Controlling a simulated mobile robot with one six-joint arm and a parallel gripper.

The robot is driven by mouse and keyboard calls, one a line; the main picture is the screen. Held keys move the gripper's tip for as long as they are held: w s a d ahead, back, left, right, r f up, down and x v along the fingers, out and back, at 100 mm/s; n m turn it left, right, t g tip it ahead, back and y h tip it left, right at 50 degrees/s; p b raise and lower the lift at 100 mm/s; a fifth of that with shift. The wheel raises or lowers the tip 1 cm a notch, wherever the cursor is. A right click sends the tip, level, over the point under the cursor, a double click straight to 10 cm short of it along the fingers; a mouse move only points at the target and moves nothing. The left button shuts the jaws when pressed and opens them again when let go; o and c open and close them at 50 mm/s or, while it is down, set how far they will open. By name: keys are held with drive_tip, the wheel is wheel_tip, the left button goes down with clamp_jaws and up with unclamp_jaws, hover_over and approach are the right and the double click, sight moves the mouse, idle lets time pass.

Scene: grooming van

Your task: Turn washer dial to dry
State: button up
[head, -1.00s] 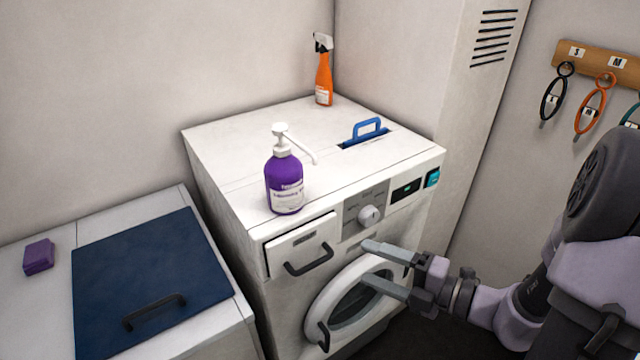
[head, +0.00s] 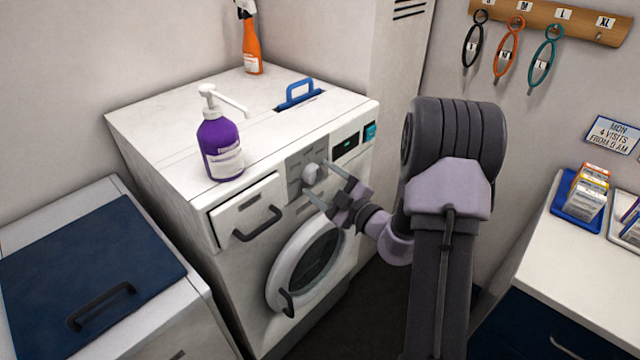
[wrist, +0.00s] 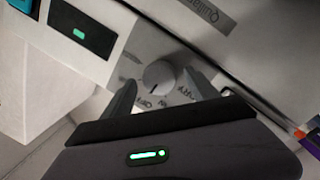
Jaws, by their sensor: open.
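The white washer (head: 160,118) stands against the wall. Its round, pale dial (head: 312,173) sits on a grey panel on the front, between the drawer and a small display. In the wrist view the dial (wrist: 159,76) has a dark pointer line and printed labels around it, one reading "OFF"; the others are hard to read. My gripper (head: 322,182) is open at the panel. In the wrist view its two fingers (wrist: 160,98) stand on either side of the dial, with a gap showing around it. I cannot tell whether either finger touches it.
A purple pump bottle (head: 221,146) and an orange spray bottle (head: 250,42) stand on the washer. A blue handle (head: 299,94) rises from its top. The washer's drawer (head: 246,212) looks slightly open; the round door (head: 306,262) is below. A counter (head: 590,270) is at right.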

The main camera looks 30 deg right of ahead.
drive_tip(key=shift+w, duration=0.25)
drive_tip(key=c, duration=1.4)
drive_tip(key=shift+o, duration=0.2)
drive_tip(key=shift+n, duration=0.3)
drive_tip(key=n, duration=0.3)
drive_tip(key=shift+n+t+p, duration=0.3)
drive_tip(key=shift+p, duration=0.05)
drive_tip(key=n+y, duration=0.1)
drive_tip(key=n, duration=0.4)
drive_tip(key=shift+f, duration=0.1)
drive_tip(key=n+b, duration=0.1)
drive_tip(key=n, duration=0.3)
drive_tip(key=shift+d+n+y, duration=0.1)
drive_tip(key=shift+n+y, duration=0.2)
drive_tip(key=shift+n, duration=0.1)
drive_tip(key=n+y+b, duration=0.1)
drive_tip(key=n, duration=0.4)
drive_tip(key=shift+n+b, duration=0.3)
drive_tip(key=shift+n, duration=0.1)
